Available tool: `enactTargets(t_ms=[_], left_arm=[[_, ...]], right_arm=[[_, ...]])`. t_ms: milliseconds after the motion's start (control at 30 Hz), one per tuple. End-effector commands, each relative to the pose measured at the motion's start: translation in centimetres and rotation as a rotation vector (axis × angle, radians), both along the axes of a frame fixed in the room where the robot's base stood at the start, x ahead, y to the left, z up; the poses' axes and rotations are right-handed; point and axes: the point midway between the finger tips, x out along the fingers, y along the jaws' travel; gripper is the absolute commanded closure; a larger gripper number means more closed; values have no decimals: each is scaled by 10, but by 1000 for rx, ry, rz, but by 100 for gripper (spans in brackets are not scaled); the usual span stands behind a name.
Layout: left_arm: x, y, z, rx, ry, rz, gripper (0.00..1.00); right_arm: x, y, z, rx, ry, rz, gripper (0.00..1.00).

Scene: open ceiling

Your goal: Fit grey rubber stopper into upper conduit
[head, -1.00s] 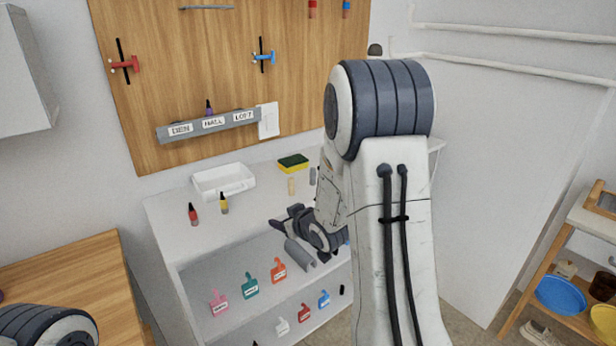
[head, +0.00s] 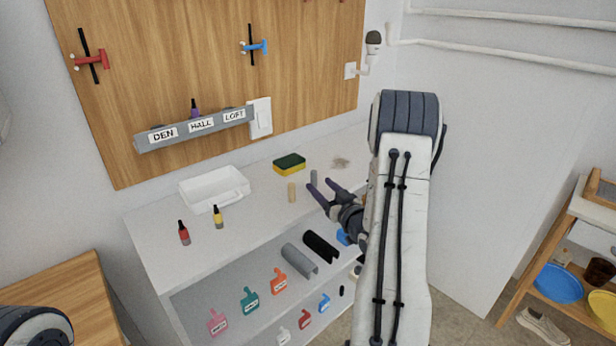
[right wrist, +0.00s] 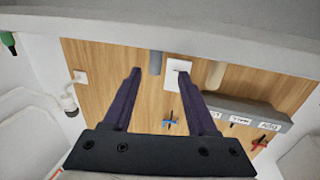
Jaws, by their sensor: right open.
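The grey rubber stopper (head: 314,178) is a small upright cylinder on the white cabinet top, right of a beige cylinder (head: 292,192). My right gripper (head: 322,190) is open and empty, its two dark purple fingers pointing towards the stopper. In the upside-down right wrist view the stopper (right wrist: 155,63) appears between the finger lines of the gripper (right wrist: 160,75), beyond the tips, with no visible contact. The upper conduit (head: 500,21) is a white pipe along the wall at upper right, above a second pipe (head: 500,58). My left gripper is out of view.
A yellow-green sponge (head: 289,164), a white tray (head: 214,188) and red (head: 184,233) and yellow (head: 218,217) bottles stand on the cabinet top. Hanging tags and half-pipe pieces (head: 299,260) are below its front edge. A shelf with bowls (head: 558,284) stands at right.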

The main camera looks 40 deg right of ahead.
Motion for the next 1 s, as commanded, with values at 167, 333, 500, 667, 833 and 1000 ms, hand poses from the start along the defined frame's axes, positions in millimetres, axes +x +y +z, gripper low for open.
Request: enactTargets(t_ms=[167,333,500,667,833,1000], left_arm=[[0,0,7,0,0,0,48],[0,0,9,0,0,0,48],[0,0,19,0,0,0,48],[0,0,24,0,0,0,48],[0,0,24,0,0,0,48],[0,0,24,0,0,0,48]], right_arm=[[25,-9,2,0,1,-5,42],[38,-12,2,0,0,-7,42],[59,-16,9,-1,0,-5,42],[81,-20,8,0,1,-4,42],[89,-20,7,1,2,-5,42],[89,-20,7,1,2,-5,46]])
